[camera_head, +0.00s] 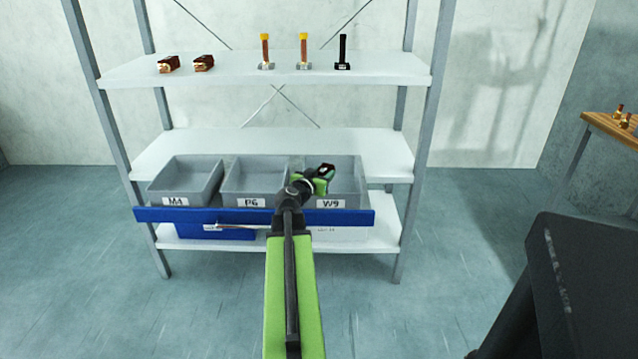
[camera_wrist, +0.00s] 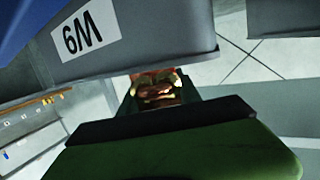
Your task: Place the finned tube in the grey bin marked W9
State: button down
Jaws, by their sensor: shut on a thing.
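The grey bin marked W9 (camera_head: 349,189) is the rightmost of three bins on the middle shelf. Its labelled wall (camera_wrist: 150,42) fills the upper part of the wrist view, with the label turned over. My gripper (camera_head: 325,174) is at the W9 bin, over its opening in the head view. It is shut on a copper-red piece with pale edges, seen as the finned tube (camera_wrist: 157,88) in the wrist view. Most of that piece is hidden by the jaws and the bin's edge. I cannot tell its height above the bin floor.
Grey bins M4 (camera_head: 174,187) and P6 (camera_head: 244,188) stand to the left. A blue bar (camera_head: 180,215) runs along the front below the bins. Several parts stand on the top shelf (camera_head: 235,80). A wooden table (camera_head: 610,126) is at far right.

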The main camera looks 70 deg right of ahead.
jog(key=shift+w+a+f, duration=0.1)
jog(key=shift+w+f, duration=0.1)
jog(key=shift+f, duration=0.5)
jog(key=c, duration=0.8)
grip_release()
jog(key=shift+c, duration=0.2)
